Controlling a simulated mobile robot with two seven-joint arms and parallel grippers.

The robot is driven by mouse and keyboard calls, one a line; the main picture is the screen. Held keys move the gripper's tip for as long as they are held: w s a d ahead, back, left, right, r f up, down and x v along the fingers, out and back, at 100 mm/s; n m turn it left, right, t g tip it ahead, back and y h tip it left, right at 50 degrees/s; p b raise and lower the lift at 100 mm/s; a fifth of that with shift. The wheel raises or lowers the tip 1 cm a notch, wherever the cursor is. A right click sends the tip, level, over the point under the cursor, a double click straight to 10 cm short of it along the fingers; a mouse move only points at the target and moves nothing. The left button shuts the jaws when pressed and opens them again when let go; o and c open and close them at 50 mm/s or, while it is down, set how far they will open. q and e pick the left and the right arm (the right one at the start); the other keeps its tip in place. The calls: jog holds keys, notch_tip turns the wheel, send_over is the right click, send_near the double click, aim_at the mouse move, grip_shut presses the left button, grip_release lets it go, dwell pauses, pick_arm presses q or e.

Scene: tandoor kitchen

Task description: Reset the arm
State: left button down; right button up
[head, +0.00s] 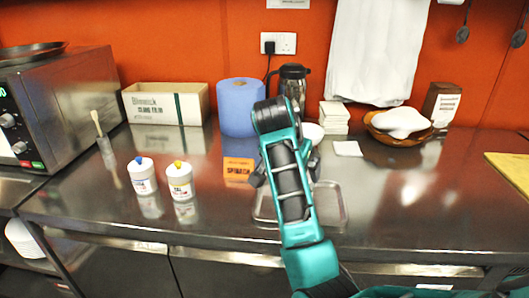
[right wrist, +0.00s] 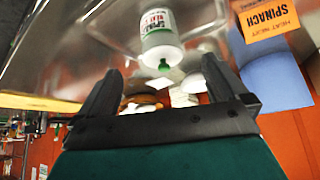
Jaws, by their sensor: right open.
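My right arm comes up from the bottom of the head view and reaches over the counter. In the right wrist view my right gripper (right wrist: 160,65) is open, its two dark fingers spread apart with nothing held between them. A white bottle with a green cap (right wrist: 160,40) shows beyond the fingers, upside down in that picture. It appears apart from them; my arm seems to hide it in the head view. My left gripper is not in view.
On the steel counter (head: 110,222) are a shallow tray (head: 333,208) partly behind my arm, two white bottles (head: 143,176) (head: 180,181), an orange spinach label (head: 238,170), a blue roll (head: 238,106) and a flask (head: 293,80). The right front is clear.

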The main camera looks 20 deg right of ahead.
jog(key=shift+f, duration=0.1)
jog(key=s+f+n, duration=0.1)
jog(key=s+f, duration=0.1)
jog(key=f, duration=0.1)
jog(key=s+f+n, duration=0.1)
jog(key=s+f, duration=0.1)
jog(key=s+f+n, duration=0.1)
jog(key=s+f, duration=0.1)
jog(key=f, duration=0.1)
jog(key=shift+s+a+f+n+y, duration=0.25)
jog(key=shift+a+f+n+y, duration=0.05)
jog(key=shift+a, duration=0.05)
jog(key=s+a+f+n+y, duration=0.2)
jog(key=s+a+f+n, duration=0.1)
jog(key=s, duration=0.5)
jog(key=s+a+f+n+y, duration=0.1)
jog(key=s+a+f+n, duration=0.2)
jog(key=s, duration=0.4)
jog(key=s+a+f+n+y, duration=0.2)
jog(key=s+a+n, duration=0.1)
jog(key=s, duration=0.5)
jog(key=w+a+f+t+y, duration=0.1)
jog(key=w+a+f+t, duration=0.1)
jog(key=w+f+t, duration=0.4)
jog(key=shift+w+a+f+n+t+y, duration=0.35)
jog(key=shift+w+f, duration=0.7)
jog(key=shift+f, duration=0.55)
